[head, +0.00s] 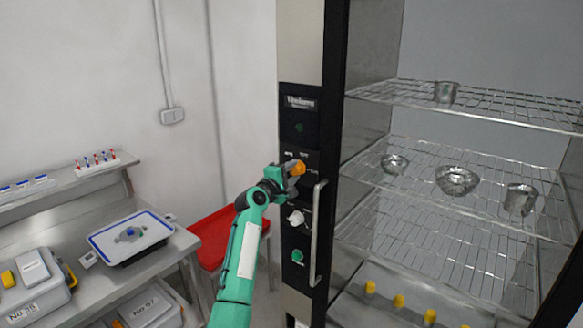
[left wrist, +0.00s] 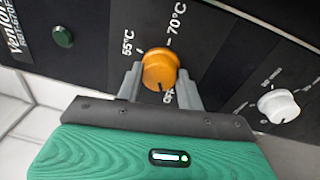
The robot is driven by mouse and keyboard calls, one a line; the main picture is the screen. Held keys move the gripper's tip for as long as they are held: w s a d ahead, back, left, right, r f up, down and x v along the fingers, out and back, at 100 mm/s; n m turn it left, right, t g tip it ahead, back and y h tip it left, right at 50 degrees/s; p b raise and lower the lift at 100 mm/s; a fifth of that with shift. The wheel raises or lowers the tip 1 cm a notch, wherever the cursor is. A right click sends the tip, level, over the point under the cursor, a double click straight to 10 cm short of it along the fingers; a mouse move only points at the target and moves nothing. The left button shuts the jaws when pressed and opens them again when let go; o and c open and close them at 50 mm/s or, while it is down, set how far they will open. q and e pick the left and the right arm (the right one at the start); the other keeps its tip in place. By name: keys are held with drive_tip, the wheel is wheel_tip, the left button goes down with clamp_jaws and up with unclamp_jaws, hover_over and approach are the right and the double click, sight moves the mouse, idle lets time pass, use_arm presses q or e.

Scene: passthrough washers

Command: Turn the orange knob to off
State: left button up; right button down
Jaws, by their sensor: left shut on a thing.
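The orange knob (head: 298,168) is on the black control panel (head: 299,130) of the metal cabinet. In the left wrist view the orange knob (left wrist: 159,71) sits between the grey fingers of my left gripper (left wrist: 160,85), which is shut on it. Labels 55°C, 70°C and OFF are around the knob. A small dark mark shows on the knob's lower edge, close to the OFF label, which is partly covered. In the head view my left gripper (head: 290,170) reaches the panel from the left. My right gripper is not in view.
A white knob (head: 296,217) and a green button (head: 297,256) are below on the panel, beside a vertical handle (head: 317,232). Wire shelves (head: 440,185) with metal bowls are at right. A red-topped stand (head: 214,238) and a steel bench (head: 85,225) are at left.

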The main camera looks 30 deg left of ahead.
use_arm(q)
drive_tip(key=shift+r+n, duration=0.25)
drive_tip(key=shift+n, duration=0.15)
drive_tip(key=o, duration=1)
drive_tip(key=shift+w+f, duration=0.15)
drive_tip(key=shift+f, duration=0.05)
drive_tip(key=s+b, duration=0.1)
drive_tip(key=s, duration=0.3)
drive_tip(key=s+b, duration=0.2)
drive_tip(key=s, duration=0.3)
drive_tip(key=s+f+b, duration=0.1)
drive_tip(key=s+b, duration=0.1)
drive_tip(key=s, duration=0.2)
drive_tip(key=shift+s, duration=0.4)
drive_tip(key=shift+a, duration=0.1)
